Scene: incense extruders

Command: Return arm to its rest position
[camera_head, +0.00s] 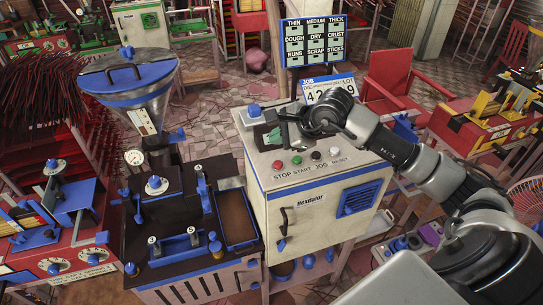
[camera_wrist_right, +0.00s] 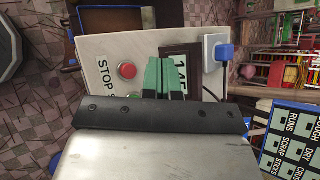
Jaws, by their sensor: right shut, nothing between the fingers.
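My right arm (camera_head: 400,155) comes in from the lower right of the head view and reaches left over the cream control cabinet (camera_head: 265,215). My right gripper (camera_head: 271,137) has green fingers and is shut and empty, above the back of the cabinet's top panel. In the right wrist view the closed green fingers (camera_wrist_right: 164,80) overlap the panel beside a digital display (camera_wrist_right: 181,68) and a red button (camera_wrist_right: 127,71). I cannot tell whether they touch the panel. My left arm and gripper are out of view.
The extruder with its blue-rimmed hopper (camera_head: 131,93) stands left of the cabinet. A sign board (camera_head: 308,42) with a number plate below rises behind it. A red chair (camera_head: 394,82) and a red machine table (camera_head: 455,135) stand at the right. Tiled floor shows between them.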

